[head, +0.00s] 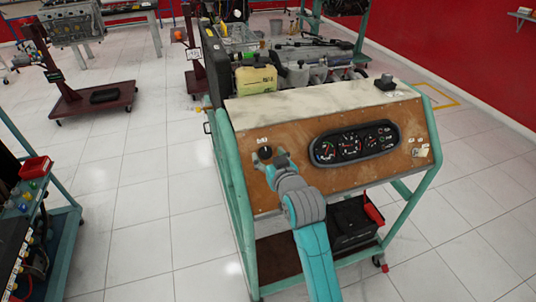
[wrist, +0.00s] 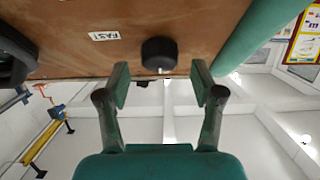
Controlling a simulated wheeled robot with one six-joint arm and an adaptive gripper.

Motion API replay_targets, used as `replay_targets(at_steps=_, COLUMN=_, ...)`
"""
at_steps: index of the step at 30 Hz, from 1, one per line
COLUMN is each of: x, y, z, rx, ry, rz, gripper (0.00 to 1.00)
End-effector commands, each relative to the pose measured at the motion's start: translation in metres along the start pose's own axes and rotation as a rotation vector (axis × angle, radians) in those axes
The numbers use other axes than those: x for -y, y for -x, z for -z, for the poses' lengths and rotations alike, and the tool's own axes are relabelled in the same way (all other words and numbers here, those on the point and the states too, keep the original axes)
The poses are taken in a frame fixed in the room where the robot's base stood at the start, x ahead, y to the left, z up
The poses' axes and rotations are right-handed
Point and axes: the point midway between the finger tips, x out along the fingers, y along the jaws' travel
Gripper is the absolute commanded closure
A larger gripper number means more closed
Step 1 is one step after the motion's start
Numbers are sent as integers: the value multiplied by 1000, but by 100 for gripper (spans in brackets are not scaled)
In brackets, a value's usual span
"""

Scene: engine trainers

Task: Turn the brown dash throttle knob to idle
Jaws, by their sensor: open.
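The throttle knob (wrist: 160,53) is a round, dark, near-black knob on the brown dash panel (wrist: 100,20) in the wrist view. A white label reading FAST (wrist: 105,35) is beside it. My gripper (wrist: 160,80) is open, with one finger to each side of the knob's line. The knob appears just beyond the fingertips, and I see no contact. In the head view the knob (head: 265,151) shows at the left of the brown panel (head: 290,185), with my gripper right at it and partly covering that area.
A gauge cluster (head: 354,145) is on the panel's right half. A teal frame (head: 242,215) surrounds the panel, with a battery (head: 350,224) below. The engine and a yellowish tank (head: 256,80) stand behind. Open tiled floor (head: 140,210) lies to the left.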

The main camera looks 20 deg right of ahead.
Motion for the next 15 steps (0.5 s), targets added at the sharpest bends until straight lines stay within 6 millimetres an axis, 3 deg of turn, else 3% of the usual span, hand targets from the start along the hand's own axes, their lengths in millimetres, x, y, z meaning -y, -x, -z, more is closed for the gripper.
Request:
replay_targets(at_steps=9, x=0, y=62, z=-1, rx=0, ry=0, rz=0, gripper=33)
replay_targets(at_steps=15, x=0, y=92, z=0, rx=0, ry=0, rz=0, gripper=33)
